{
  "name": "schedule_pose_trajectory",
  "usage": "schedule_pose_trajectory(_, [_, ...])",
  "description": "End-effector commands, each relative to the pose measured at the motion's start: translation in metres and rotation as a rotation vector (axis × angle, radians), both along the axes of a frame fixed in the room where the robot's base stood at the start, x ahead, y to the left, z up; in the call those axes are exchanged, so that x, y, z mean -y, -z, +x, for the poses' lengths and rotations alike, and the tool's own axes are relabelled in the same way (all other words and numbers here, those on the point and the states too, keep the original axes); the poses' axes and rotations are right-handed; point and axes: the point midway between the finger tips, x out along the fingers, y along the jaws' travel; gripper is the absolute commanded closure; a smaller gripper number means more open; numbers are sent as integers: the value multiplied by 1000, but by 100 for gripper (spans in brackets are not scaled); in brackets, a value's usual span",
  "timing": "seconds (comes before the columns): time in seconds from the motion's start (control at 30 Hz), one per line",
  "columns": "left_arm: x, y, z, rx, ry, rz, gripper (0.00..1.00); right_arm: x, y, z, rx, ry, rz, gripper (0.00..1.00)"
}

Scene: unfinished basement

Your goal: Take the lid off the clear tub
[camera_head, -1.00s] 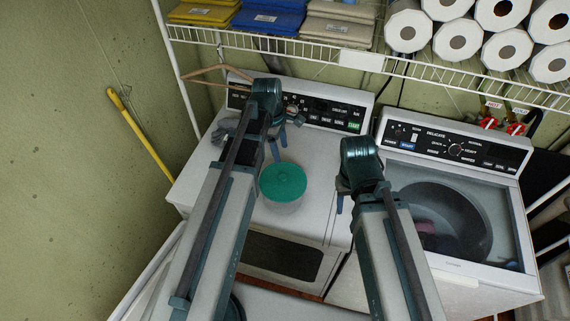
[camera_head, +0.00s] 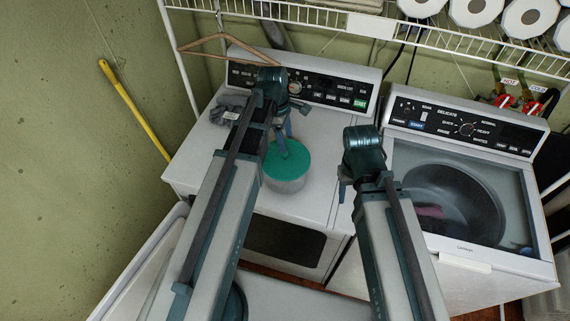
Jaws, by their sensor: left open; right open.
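The clear tub (camera_head: 287,184) stands upright on top of the dryer (camera_head: 318,195), with its round green lid (camera_head: 290,163) on it. My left gripper (camera_head: 284,143) is open, with its fingers pointing down at the lid's far left part. I cannot tell whether the fingertips touch the lid. My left arm hides the area just left of the tub. My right gripper (camera_head: 343,190) is open and empty, to the right of the tub near the dryer's right edge. It is partly hidden behind my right wrist.
A grey cloth (camera_head: 229,108) lies on the dryer's back left. A washer (camera_head: 470,255) with a glass lid stands to the right. A wire shelf (camera_head: 330,22) with paper rolls (camera_head: 475,12) and a wooden hanger (camera_head: 215,42) is above. A yellow pole (camera_head: 133,108) leans on the left wall.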

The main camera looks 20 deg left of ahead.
Motion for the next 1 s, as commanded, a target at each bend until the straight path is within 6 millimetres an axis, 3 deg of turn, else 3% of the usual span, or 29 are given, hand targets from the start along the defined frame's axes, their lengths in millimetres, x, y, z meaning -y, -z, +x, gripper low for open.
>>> schedule_pose_trajectory(0.37, [0,13,-1,0,0,0,30,0,13,0,1,1,0,50])
schedule_pose_trajectory(0.73, [-3,56,-6,0,1,0,30,0,56,0,1,-4,-1,50])
schedule_pose_trajectory(1.0, [-2,58,-6,1,0,0,30,0,58,0,1,-6,-1,50])
